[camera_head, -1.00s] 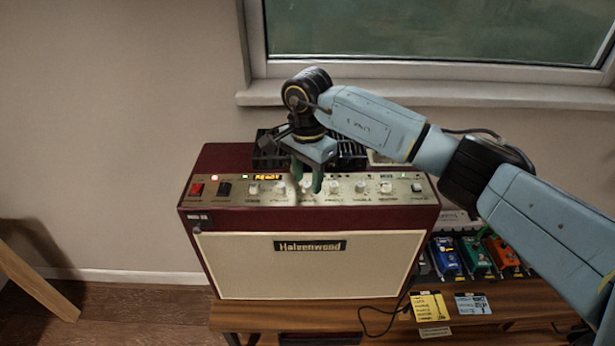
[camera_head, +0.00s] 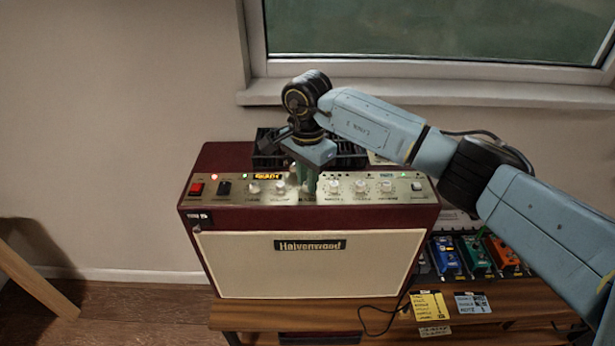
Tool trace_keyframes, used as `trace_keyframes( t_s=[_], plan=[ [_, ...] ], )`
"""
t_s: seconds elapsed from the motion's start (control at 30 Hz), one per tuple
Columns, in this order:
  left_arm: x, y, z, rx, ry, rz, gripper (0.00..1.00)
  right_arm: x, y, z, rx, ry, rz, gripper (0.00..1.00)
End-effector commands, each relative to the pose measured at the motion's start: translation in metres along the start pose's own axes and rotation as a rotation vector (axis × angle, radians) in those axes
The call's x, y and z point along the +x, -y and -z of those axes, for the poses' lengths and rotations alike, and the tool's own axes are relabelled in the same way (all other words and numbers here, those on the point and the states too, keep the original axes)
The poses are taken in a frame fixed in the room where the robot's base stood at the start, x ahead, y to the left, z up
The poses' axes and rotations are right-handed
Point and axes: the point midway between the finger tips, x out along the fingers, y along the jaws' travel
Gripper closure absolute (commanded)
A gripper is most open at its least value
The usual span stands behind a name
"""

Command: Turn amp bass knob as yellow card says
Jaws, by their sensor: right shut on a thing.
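The dark red amp (camera_head: 330,215) with a cream grille stands on a wooden bench. Its top panel has a row of cream knobs, and the knob labels are too small to read for sure. My right gripper (camera_head: 306,187) points down at the panel and is shut on the third knob from the left, which its fingers hide. The second knob (camera_head: 280,187) and the fourth knob (camera_head: 335,187) show on either side. The yellow card (camera_head: 430,305) lies on the bench at the amp's right. Its handwriting is not legible. My left gripper is not in view.
A blue-grey card (camera_head: 472,303) lies beside the yellow card. Blue (camera_head: 445,257), green and orange pedals stand right of the amp. A black cable (camera_head: 383,318) runs along the bench front. A window sill (camera_head: 450,94) is behind my right arm.

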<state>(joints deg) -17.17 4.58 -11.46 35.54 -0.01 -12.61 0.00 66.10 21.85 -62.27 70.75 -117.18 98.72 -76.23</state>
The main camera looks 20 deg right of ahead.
Motion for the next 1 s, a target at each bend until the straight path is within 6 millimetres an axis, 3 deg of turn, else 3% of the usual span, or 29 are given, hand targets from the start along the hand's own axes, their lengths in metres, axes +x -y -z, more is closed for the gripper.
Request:
trace_keyframes(
  t_s=[0.37, 1.0],
  plan=[
    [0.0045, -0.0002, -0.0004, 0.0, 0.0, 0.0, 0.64, -0.0003, -0.0001, 0.0002, 0.227, -0.001, 0.0, 1.0],
    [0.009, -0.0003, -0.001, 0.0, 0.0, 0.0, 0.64, -0.0007, -0.0002, -0.0002, 0.834, 0.0, 0.002, 1.0]
  ],
)
